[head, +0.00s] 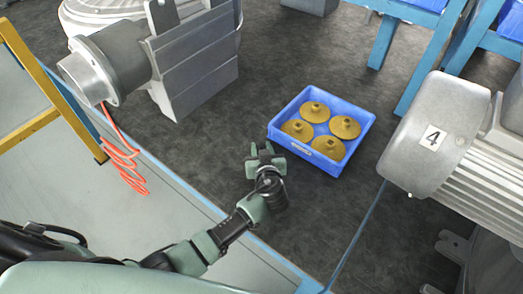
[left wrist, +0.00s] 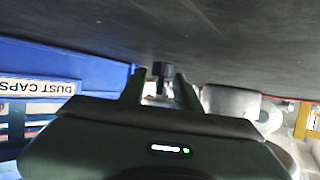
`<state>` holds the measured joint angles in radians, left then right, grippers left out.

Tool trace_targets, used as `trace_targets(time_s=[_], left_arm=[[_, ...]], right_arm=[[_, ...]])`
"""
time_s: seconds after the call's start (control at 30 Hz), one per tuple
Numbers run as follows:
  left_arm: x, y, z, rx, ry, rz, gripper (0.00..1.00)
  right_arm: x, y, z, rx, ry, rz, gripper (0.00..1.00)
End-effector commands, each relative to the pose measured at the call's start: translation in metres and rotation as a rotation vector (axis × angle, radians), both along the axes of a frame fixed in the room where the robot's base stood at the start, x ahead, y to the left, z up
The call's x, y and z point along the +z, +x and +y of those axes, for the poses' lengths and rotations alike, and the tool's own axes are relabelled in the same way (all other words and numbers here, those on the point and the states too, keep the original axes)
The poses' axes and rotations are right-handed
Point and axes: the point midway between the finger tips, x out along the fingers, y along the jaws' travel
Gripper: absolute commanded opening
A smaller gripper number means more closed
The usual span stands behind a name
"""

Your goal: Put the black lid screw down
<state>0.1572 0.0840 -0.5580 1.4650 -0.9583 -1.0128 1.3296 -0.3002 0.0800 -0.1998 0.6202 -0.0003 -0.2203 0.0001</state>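My left gripper (head: 263,150) is over the dark bench top, just left of the blue crate. In the left wrist view its two fingers (left wrist: 161,88) stand apart, with a small black screw (left wrist: 162,70) between their tips. That view is upside down, and the screw appears at or very close to the dark surface. Narrow gaps seem to show between the screw and each finger. In the head view I cannot make the screw out clearly. My right gripper is not in view.
A blue crate (head: 273,132) holds several brass-coloured caps; its label (left wrist: 38,87) reads "DUST CAPS". A grey blower housing (head: 200,70) stands at the upper left. A motor (head: 425,140) marked 4 is at the right. An orange coiled hose (head: 125,165) hangs at left. Dark surface below the crate is clear.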

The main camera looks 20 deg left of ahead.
Motion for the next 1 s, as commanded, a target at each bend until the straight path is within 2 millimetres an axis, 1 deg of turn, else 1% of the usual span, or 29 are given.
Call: trace_targets(time_s=[0.1, 0.13, 0.23, 0.27, 0.57, 0.73, 0.87, 0.97, 1.0], left_arm=[[0.0, 0.0, 0.0, 0.0, 0.0, 0.0, 0.32], [0.0, 0.0, 0.0, 0.0, 0.0, 0.0, 0.29], [0.0, 0.0, 0.0, 0.0, 0.001, 0.0, 0.01], [0.0, 0.0, 0.0, 0.0, 0.001, 0.0, 0.0], [0.001, 0.0, 0.0, 0.0, 0.001, 0.0, 0.0], [0.009, 0.0, -0.001, -0.001, -0.001, -0.001, 0.0], [0.028, 0.0, 0.0, 0.001, -0.002, -0.003, 0.0], [0.051, 0.0, -0.001, 0.001, -0.004, -0.006, 0.0], [0.061, 0.0, 0.0, 0.002, -0.006, -0.006, 0.0]], right_arm=[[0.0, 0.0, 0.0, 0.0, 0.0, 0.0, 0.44], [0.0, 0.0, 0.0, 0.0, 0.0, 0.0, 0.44], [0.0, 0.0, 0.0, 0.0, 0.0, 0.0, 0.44], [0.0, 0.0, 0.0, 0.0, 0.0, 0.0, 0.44], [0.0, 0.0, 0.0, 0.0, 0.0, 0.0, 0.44], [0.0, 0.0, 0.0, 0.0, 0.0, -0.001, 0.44], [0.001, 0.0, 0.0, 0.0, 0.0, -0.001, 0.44], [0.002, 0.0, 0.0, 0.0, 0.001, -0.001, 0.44], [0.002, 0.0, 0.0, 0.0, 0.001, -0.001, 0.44]])
